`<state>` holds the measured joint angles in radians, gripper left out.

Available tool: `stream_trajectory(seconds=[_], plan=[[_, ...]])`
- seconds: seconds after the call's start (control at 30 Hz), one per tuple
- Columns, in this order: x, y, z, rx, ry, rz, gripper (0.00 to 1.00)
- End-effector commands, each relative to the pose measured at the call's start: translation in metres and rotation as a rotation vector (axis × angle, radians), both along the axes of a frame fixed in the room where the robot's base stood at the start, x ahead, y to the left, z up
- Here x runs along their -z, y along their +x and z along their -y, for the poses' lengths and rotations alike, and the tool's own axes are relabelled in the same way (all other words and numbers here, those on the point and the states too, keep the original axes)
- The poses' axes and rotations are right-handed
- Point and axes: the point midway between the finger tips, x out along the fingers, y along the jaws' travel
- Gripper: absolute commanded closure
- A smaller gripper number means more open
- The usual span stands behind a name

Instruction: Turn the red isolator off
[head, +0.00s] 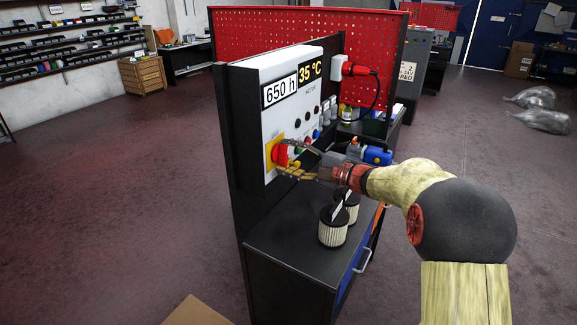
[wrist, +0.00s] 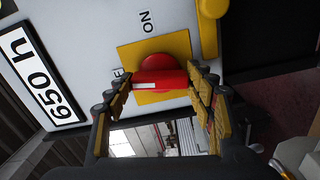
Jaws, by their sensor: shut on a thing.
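The red isolator (head: 281,155) is a round knob with a bar handle on a yellow plate (head: 269,150), low on the front of the white control panel. In the wrist view, its red handle (wrist: 172,79) lies across the picture, and a white mark is on its left half. An ON label (wrist: 147,21) stands above the plate; a label to the left is mostly hidden behind a finger. My gripper (head: 291,160) is at the knob, its fingers at the two ends of the handle and shut on it. The wrist view shows both fingers (wrist: 160,88).
The white panel (head: 290,65) carries displays reading 650 h and 35 °C, plus several small buttons. A yellow part (wrist: 208,30) sits near the plate. Two filter cartridges (head: 333,226) stand on the dark bench top (head: 290,255) below my arm. A red plug (head: 357,70) is at the panel's right side.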

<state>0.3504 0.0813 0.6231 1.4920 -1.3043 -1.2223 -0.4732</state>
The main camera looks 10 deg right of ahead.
Motion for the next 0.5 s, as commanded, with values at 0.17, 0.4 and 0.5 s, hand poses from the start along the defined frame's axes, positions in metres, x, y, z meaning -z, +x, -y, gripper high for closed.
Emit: stream_trajectory(seconds=[0.17, 0.4, 0.5], plan=[[0.0036, -0.0001, -0.0001, 0.000, -0.076, 0.074, 0.71], [0.0025, -0.0002, -0.0002, 0.000, -0.135, 0.132, 0.71], [0.0021, -0.0003, -0.0003, -0.001, -0.146, 0.143, 0.71]])
